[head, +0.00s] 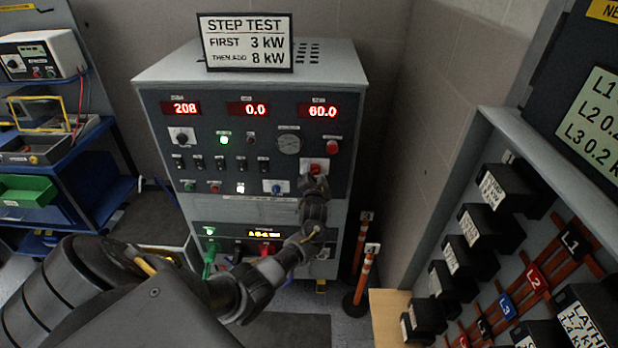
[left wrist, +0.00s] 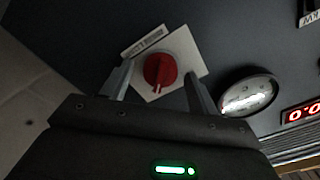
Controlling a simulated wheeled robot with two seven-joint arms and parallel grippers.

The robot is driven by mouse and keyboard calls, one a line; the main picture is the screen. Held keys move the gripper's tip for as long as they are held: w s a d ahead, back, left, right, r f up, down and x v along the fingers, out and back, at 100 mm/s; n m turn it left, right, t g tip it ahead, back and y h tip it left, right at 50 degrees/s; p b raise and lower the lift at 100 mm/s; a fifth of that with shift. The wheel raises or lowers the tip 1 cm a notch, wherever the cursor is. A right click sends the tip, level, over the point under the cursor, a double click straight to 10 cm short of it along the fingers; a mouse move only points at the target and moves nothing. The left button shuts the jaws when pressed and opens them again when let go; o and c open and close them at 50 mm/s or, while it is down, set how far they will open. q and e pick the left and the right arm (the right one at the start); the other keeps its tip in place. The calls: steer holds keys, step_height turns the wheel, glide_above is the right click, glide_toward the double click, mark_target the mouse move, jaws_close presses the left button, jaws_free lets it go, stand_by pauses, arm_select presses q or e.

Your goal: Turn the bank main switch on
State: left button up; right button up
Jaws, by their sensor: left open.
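The grey load bank cabinet (head: 335,215) stands at the back centre with lit red displays. A red rotary knob on a white plate (head: 318,168) is at the lower right of its panel. My left gripper (head: 314,182) is just in front of that knob. In the left wrist view the red knob (left wrist: 160,70) shows beyond and between the open fingers of my left gripper (left wrist: 157,88). No contact is visible. The label by the plate is too small to read, so I cannot tell if this is the bank main switch. My right gripper is not in view.
A second red knob (head: 332,147) and a round gauge (head: 289,144) are nearby. A step test sign (head: 247,42) stands on the cabinet. Orange-striped posts (head: 362,275) stand at its right. A breaker panel (head: 545,160) fills the right side, and a blue shelf (head: 95,150) is left.

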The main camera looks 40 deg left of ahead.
arm_select(q)
steer(key=shift+s+d+f, duration=0.2)
steer(key=shift+s+d, duration=0.05)
steer(key=shift+s, duration=0.05)
steer(key=r+v, duration=0.1)
steer(key=v, duration=0.9)
steer(key=shift+s+b, duration=0.25)
steer(key=shift+b, duration=0.2)
steer(key=shift+w+a+f, duration=0.2)
steer(key=shift+a+f, duration=0.05)
